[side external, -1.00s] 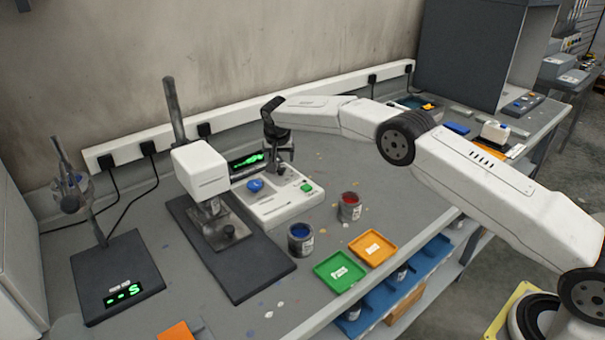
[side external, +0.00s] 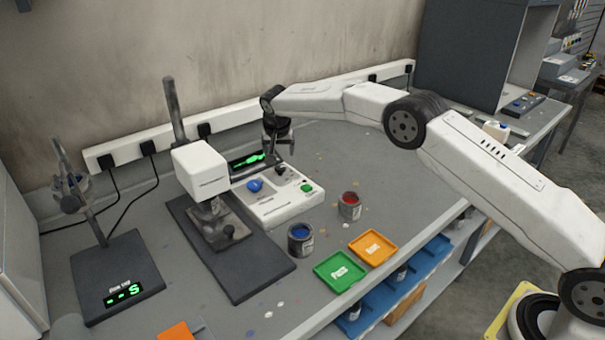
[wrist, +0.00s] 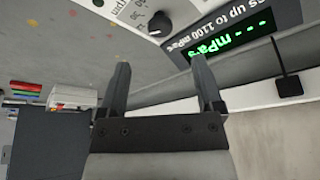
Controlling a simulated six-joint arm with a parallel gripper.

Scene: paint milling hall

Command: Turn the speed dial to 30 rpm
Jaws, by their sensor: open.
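The control unit (side external: 285,205) is a white box with a blue knob (side external: 255,185), a green button (side external: 307,188) and a small black dial (side external: 281,169). My gripper (side external: 279,152) hangs above the back of the unit, near the black dial and in front of the display. In the wrist view the fingers of my gripper (wrist: 160,68) are spread with nothing between them, and the dial lies beyond the tips, apart from them.
A green-lit display (wrist: 232,40) reads dashes and "mPa·s". A white-headed instrument (side external: 200,165) on a dark base stands left of the unit. Paint cans, blue (side external: 301,240) and red (side external: 349,206), and green (side external: 340,272) and orange (side external: 372,248) trays stand in front.

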